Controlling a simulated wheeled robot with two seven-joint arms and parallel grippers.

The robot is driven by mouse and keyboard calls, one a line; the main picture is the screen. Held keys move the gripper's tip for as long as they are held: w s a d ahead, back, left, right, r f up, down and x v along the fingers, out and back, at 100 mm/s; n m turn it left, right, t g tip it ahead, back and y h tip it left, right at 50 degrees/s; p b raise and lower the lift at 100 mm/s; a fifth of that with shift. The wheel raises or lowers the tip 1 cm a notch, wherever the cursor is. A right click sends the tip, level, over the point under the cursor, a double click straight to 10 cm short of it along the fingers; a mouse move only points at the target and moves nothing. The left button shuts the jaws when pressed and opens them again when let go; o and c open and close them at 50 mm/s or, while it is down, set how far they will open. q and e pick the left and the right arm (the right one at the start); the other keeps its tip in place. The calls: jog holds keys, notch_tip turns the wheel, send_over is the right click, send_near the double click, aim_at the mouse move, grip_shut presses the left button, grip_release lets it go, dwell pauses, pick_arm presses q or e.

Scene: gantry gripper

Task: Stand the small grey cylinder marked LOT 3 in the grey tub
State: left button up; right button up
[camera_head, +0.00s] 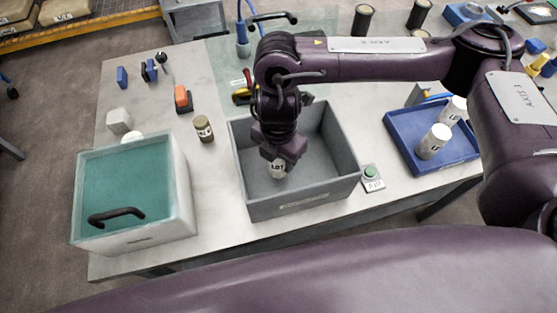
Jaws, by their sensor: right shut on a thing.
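My right gripper (283,152) reaches down over the grey tub (305,201) from above. It is shut on a small pale grey cylinder (277,171) with dark "LOT" lettering; the number is not readable. The cylinder looks upright and shows against the inside of the tub, left of its middle. I cannot tell whether its base touches the tub floor. The gripper hides its upper part. My left gripper is not in view.
A white box with a teal lid and black handle (117,215) stands left of the tub. A brownish labelled cylinder (204,129) stands between them. A green button (371,172) is at the tub's right.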

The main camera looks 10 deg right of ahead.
jog(key=shift+f, duration=1.2)
jog(key=o, duration=1.3)
jog(key=shift+f, duration=0.1)
notch_tip(320, 180, up, 12)
jog(key=shift+r+b, duration=0.15)
jog(key=shift+b, duration=0.15)
